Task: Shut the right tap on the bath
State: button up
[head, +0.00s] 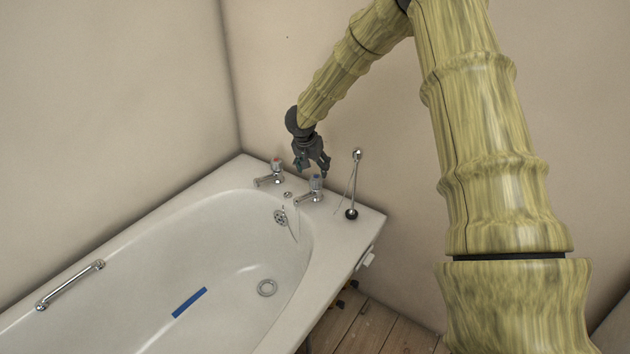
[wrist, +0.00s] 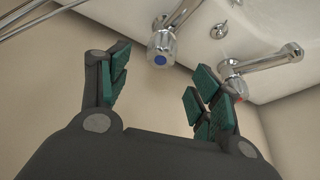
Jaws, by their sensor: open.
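The right tap (head: 314,186) is chrome with a blue-marked handle and stands on the end rim of the white bath (head: 340,225). In the wrist view its round handle (wrist: 162,48) with a blue disc appears between my two fingers, just past them. A thin pale streak hangs below its spout; I cannot tell whether it is water. My gripper (head: 314,168) is open and empty, pointing down just above the right tap; its green-padded fingers also show in the wrist view (wrist: 160,92). I see no clear contact with the handle.
The left tap (head: 270,176), red-marked, stands close by on the left. An upright chrome rod (head: 353,185) on a black base stands on the rim to the right. Walls rise close behind. A grab rail (head: 70,285) and blue strip (head: 189,302) are farther off.

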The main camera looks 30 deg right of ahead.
aim_at(316, 177)
jog(key=x, duration=0.8)
jog(key=shift+f+b, duration=0.1)
jog(key=shift+b, duration=0.3)
jog(key=c, duration=1)
